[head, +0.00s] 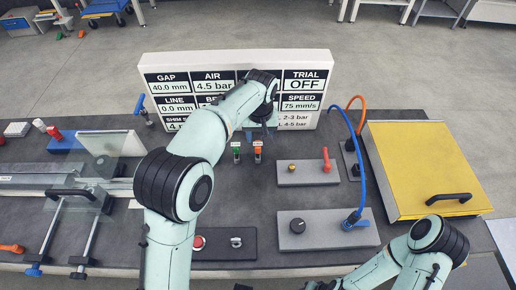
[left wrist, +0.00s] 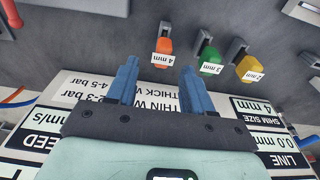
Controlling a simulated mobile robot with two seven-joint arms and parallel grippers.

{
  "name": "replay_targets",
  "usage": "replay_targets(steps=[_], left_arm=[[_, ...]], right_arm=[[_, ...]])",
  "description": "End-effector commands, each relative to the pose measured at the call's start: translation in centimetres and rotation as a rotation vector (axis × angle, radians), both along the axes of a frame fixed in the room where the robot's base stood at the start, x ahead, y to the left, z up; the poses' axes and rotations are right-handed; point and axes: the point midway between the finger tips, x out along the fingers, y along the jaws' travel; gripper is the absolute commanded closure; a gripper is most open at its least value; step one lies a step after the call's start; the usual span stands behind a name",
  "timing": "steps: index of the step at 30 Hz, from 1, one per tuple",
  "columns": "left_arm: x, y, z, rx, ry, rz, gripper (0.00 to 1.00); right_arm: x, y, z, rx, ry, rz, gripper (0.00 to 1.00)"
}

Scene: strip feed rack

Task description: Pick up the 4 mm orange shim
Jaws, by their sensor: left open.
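The orange shim (left wrist: 165,46) carries a 4 mm label and hangs in a small grey holder in the left wrist view. It also shows in the head view (head: 258,149), just right of the green shim (head: 236,149). My left gripper (left wrist: 160,82) is open, with blue fingers and nothing between them. The orange shim lies beyond the fingertips, roughly in line with the gap. In the head view the left gripper (head: 259,130) is partly hidden by its own wrist, close to the shims. My right arm shows at lower right, but its fingers are out of view.
In the left wrist view the 3 mm green shim (left wrist: 210,62) and 2 mm yellow shim (left wrist: 250,69) stand beside the orange one. The display board (head: 318,57) rises behind. Grey control plates (head: 308,181) and a yellow-topped box (head: 420,160) stand to the right.

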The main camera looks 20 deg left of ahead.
Motion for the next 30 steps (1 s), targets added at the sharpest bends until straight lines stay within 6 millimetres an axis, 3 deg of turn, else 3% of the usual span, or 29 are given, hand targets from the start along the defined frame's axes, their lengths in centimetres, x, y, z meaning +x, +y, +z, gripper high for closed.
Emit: replay_targets(steps=[7, 15, 25, 30], left_arm=[[0.1, 0.2, -1.9, 0.001, 0.0, 0.0, 0.49], [0.3, 0.6, -5.8, 0.001, 0.001, -0.001, 0.49], [0.4, 0.6, -6.4, -0.001, -0.001, -0.001, 0.49], [0.4, 0.6, -6.4, -0.001, -0.001, -0.001, 1.0]], right_arm=[[-0.1, 0.0, -0.3, 0.0, 0.001, 0.0, 0.57], [-0.3, 0.0, -0.7, 0.0, 0.003, 0.0, 0.57], [-0.3, 0.0, -0.7, 0.0, 0.003, 0.0, 0.57], [-0.3, 0.0, -0.7, 0.0, 0.003, 0.0, 0.57]])
